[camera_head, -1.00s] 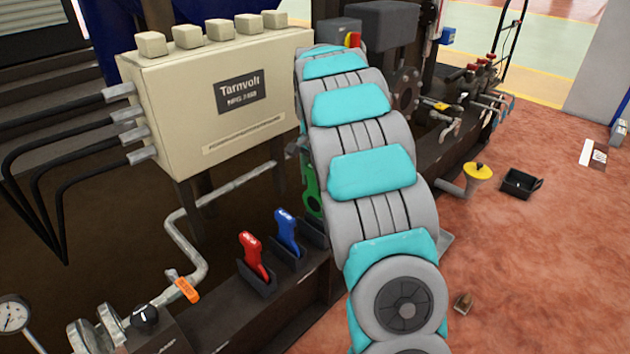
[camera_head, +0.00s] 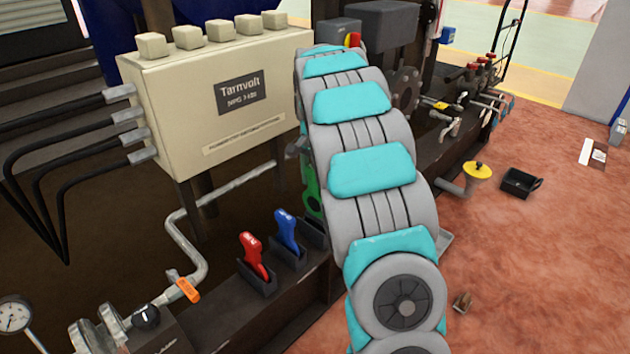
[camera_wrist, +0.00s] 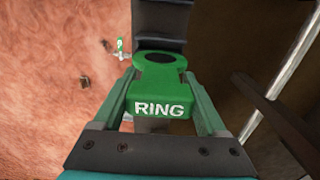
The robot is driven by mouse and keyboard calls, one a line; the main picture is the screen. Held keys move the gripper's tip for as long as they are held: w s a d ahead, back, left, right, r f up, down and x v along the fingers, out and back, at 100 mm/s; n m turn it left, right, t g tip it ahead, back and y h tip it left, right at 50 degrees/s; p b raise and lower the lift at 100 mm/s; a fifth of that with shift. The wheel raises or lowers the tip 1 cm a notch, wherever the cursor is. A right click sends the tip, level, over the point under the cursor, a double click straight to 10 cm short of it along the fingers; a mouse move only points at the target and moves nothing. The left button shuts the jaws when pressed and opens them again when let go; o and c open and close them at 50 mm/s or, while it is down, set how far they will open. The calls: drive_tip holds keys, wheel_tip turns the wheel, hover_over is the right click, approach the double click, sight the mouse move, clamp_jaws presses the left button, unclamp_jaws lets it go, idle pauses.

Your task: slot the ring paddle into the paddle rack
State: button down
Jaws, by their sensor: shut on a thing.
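The ring paddle (camera_wrist: 160,88) is green with a white RING label and a dark round hole at its far end. In the wrist view my gripper (camera_wrist: 163,92) is shut on it, one finger on each side. In the head view a green strip of it (camera_head: 311,188) shows beside my arm, which hides the rest. The paddle rack is a row of black holders (camera_head: 258,285) on a dark beam. A red paddle (camera_head: 252,254) and a blue paddle (camera_head: 286,231) stand in two holders. A third holder (camera_head: 314,234) is partly hidden by my arm, just below the green paddle. I cannot tell whether they touch.
A beige Tarnvolt box (camera_head: 220,95) with black cables stands behind the rack. A bent grey pipe (camera_head: 185,235) with an orange tag runs left of it. A yellow-topped valve (camera_head: 477,171) and a black tray (camera_head: 518,183) are at the right. The reddish floor there is mostly clear.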

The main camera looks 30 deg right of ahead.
sight(315, 214)
drive_tip(key=shift+f, duration=0.6)
drive_tip(key=shift+f+b, duration=0.55)
drive_tip(key=shift+f, duration=2.3)
idle(0.5)
drive_tip(key=shift+f, duration=0.6)
unclamp_jaws()
drive_tip(key=shift+r, duration=0.1)
idle(0.4)
